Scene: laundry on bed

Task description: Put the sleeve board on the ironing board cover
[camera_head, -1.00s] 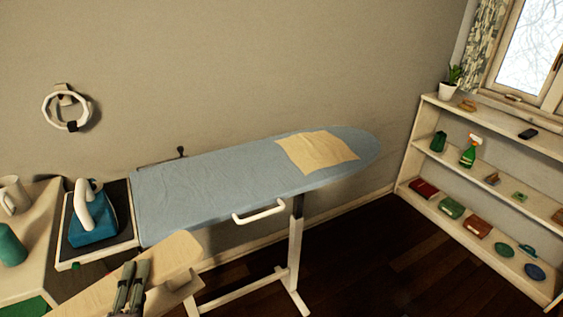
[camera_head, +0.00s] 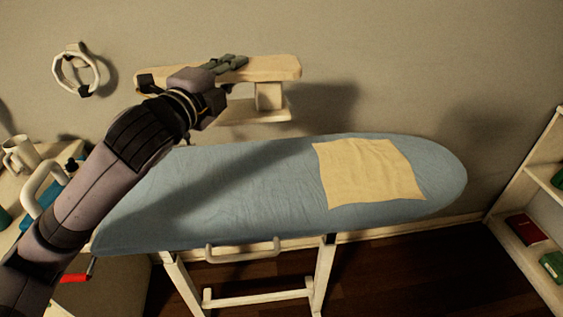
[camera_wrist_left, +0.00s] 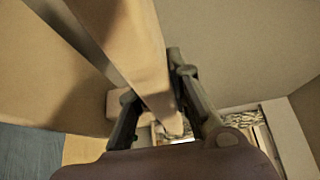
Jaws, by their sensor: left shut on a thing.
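The sleeve board (camera_head: 275,69) is a cream padded board on a short stand with a lower base. It is in the air above the far edge of the ironing board cover, close to the wall. In the left wrist view the two fingers (camera_wrist_left: 155,95) sit on either side of the sleeve board (camera_wrist_left: 128,45). The ironing board cover (camera_head: 240,180) is pale blue and lies below, with a shadow across it. My right gripper is not in view.
A yellow cloth (camera_head: 368,172) lies on the right part of the cover. The left and middle of the cover are bare. A blue iron (camera_head: 40,192) and a white mug (camera_head: 20,152) are at the left, partly behind my arm. A shelf (camera_head: 525,250) stands at the right.

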